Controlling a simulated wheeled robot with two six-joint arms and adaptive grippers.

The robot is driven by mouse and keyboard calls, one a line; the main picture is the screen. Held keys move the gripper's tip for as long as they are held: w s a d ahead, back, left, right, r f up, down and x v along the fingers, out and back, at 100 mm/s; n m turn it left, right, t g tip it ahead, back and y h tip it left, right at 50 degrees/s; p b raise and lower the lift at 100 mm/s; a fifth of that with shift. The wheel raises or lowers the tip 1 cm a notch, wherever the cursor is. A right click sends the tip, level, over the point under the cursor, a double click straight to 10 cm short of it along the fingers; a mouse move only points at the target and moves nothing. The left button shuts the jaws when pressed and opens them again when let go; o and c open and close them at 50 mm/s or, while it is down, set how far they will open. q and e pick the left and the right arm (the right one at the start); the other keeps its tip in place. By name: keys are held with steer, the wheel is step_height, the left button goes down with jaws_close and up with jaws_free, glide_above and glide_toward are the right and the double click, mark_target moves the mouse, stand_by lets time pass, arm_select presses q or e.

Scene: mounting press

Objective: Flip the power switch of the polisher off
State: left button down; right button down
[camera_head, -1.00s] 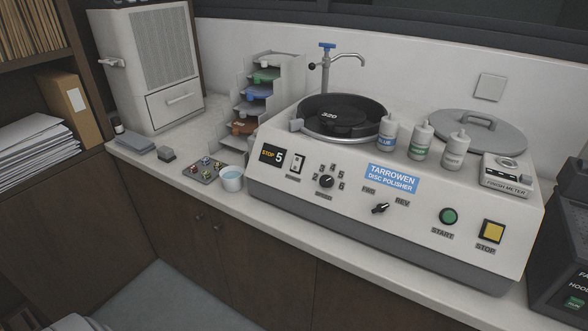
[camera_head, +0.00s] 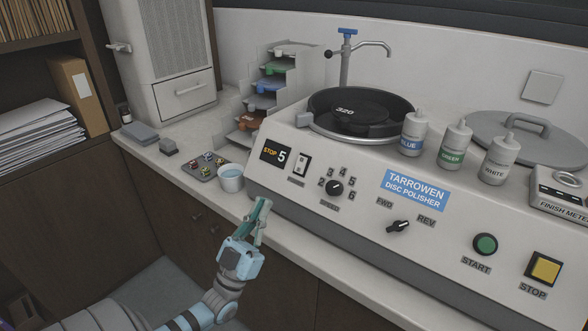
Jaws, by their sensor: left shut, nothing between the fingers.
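The disc polisher (camera_head: 330,215) stands on the counter with its sloped white front panel facing me. Which side of the rocker is pressed is too small to tell. My left gripper (camera_head: 262,206) is shut and empty, in front of the counter edge, below and left of the switch and apart from it. My right gripper is not in view.
The speed knob (camera_head: 335,188) and direction knob (camera_head: 398,227) lie right of the switch. Start (camera_head: 485,244) and stop (camera_head: 545,269) buttons are farther right.

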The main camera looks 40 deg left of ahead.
mark_target(301, 165)
arm_select(q)
steer(key=w+r, duration=0.1)
steer(key=w, duration=0.2)
steer(key=w+r, duration=0.2)
steer(key=w, duration=0.1)
steer(key=w+r+b, duration=0.1)
steer(key=w+r, duration=0.1)
steer(key=w, duration=0.1)
steer(key=shift+w+a, duration=0.1)
steer(key=shift+w, duration=0.05)
steer(key=shift+w+f+h, duration=0.2)
steer(key=shift+w+h, duration=0.1)
steer(key=shift+w, duration=0.2)
steer(key=shift+s+r, duration=0.1)
